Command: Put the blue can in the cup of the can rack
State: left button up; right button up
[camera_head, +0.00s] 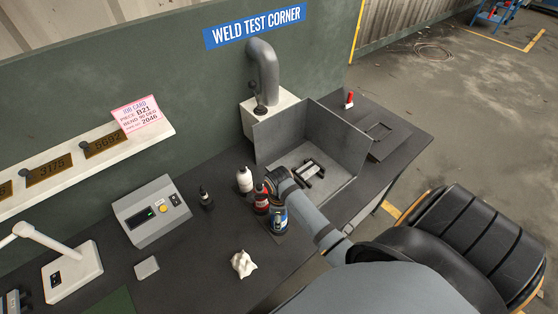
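The blue can (280,222) stands upright on the dark bench, close to the front of the bench. A red can (261,200) and a white can (245,179) stand behind it in a slanting row. My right gripper (272,196) is beside the red can and just above the blue can. Its fingers are small, dark and partly hidden, so I cannot tell if they touch the blue can or are open. The can rack and its cup are not clearly made out; they may be under or around the row of cans. My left gripper is not in view.
A grey metal bay (340,140) with a dark fixture inside lies right of the cans. A dark bottle (206,198), a grey control box (152,212) and a crumpled white cloth (243,264) are on the left. Bare bench lies around the cloth.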

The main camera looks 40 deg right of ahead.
jog(key=shift+f, duration=0.1)
jog(key=o, duration=1.4)
notch_tip(320, 180, up, 10)
jog(key=shift+r+b, duration=0.1)
jog(key=shift+b, duration=1)
notch_tip(320, 180, up, 2)
jog(key=shift+r+p, duration=0.1)
jog(key=shift+p, duration=0.85)
